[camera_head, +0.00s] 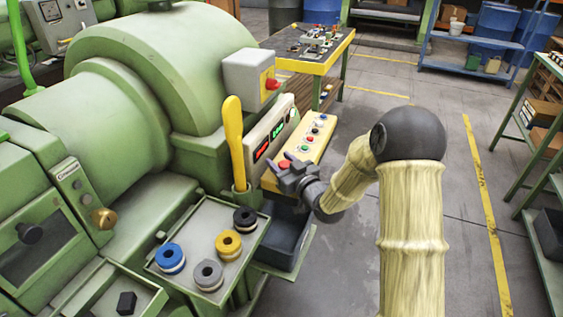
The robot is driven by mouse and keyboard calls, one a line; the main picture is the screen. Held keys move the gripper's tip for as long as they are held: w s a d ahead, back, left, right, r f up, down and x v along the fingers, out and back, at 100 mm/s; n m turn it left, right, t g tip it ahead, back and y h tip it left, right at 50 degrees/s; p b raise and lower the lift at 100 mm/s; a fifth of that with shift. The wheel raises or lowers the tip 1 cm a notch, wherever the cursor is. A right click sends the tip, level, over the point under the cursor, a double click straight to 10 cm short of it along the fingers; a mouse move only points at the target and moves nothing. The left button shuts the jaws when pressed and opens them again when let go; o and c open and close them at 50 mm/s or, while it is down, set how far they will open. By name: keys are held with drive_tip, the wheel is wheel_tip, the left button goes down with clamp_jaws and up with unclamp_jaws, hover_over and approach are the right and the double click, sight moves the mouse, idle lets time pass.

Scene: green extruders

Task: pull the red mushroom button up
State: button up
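A red mushroom button (284,163) sits at the near end of the sloped yellow control panel (318,147), and my gripper partly hides it. My dark grey gripper (284,167) is at this button, with its fingers around or just over it. The view is too small to tell whether the fingers touch the button or are shut on it. Another red knob (271,84) sits on a yellow plate on the grey box (247,76) farther back, away from my gripper.
Small coloured buttons (318,130) run along the panel beyond my gripper. A yellow lever (234,142) stands upright left of the panel. A tray (191,231) with several spools is in front. A yellow-edged table (330,57) stands behind.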

clamp_jaws()
drive_tip(key=shift+r, duration=0.6)
drive_tip(key=shift+o, duration=2)
unclamp_jaws()
drive_tip(key=b+v, duration=0.4)
drive_tip(key=v, duration=1.1)
drive_tip(key=shift+f+b, duration=0.15)
drive_tip(key=shift+b, duration=0.2)
drive_tip(key=shift+d+b, duration=0.2)
drive_tip(key=shift+b, duration=0.25)
